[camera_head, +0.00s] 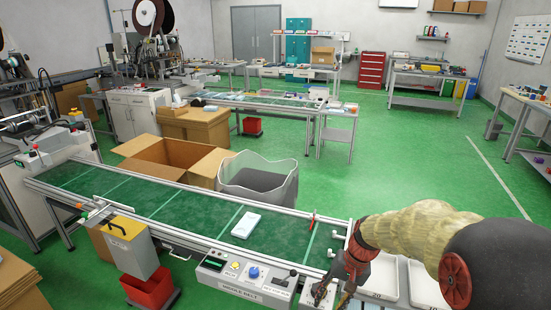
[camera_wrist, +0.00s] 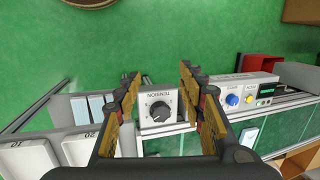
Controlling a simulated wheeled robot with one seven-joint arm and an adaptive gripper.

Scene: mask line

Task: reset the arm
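My arm comes in from the right of the head view, and my gripper (camera_head: 332,293) hangs over the right end of the near belt's control strip. In the wrist view my gripper (camera_wrist: 159,76) has its two fingers spread wide apart, with nothing held between them. A grey box marked TENSION with a black knob (camera_wrist: 159,111) shows in the gap between the fingers. I cannot tell how far the fingers are from the knob. In the head view the gripper partly covers this box.
The green conveyor (camera_head: 180,208) carries a pale packet (camera_head: 246,224). A control panel (camera_head: 243,276) sits on its front edge. White trays (camera_head: 389,278) lie right of the gripper. A cardboard box (camera_head: 166,158) and a lined bin (camera_head: 258,180) stand behind the belt. Green floor beyond is open.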

